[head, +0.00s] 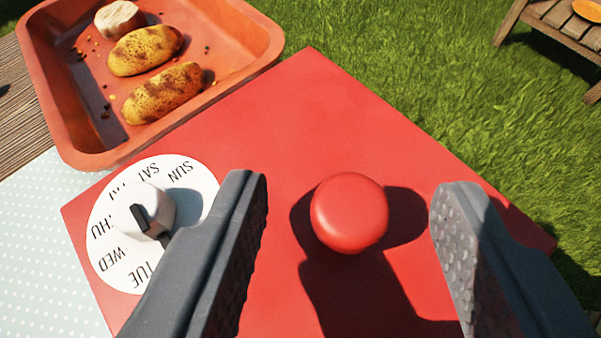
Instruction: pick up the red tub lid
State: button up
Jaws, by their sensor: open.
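The red tub lid (310,115) is a flat red square seen from above, with a round red knob (349,212) and a white day dial (187,188) on it. The dial has weekday letters and a white knob with a dark pointer. My gripper (352,210) is open and empty, with one finger on each side of the round red knob and a gap on both sides. The left finger hides part of the dial and of the lid. The lid's near part runs out of the picture.
An orange-red tray (70,135) with two speckled potato-like items (163,92) and a pale round piece (119,20) stands at the upper left, close to the lid. A dotted cloth (40,235) lies at the left. Grass and a wooden bench (550,22) show at the right.

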grip_shut()
jog(key=shift+r, duration=0.1)
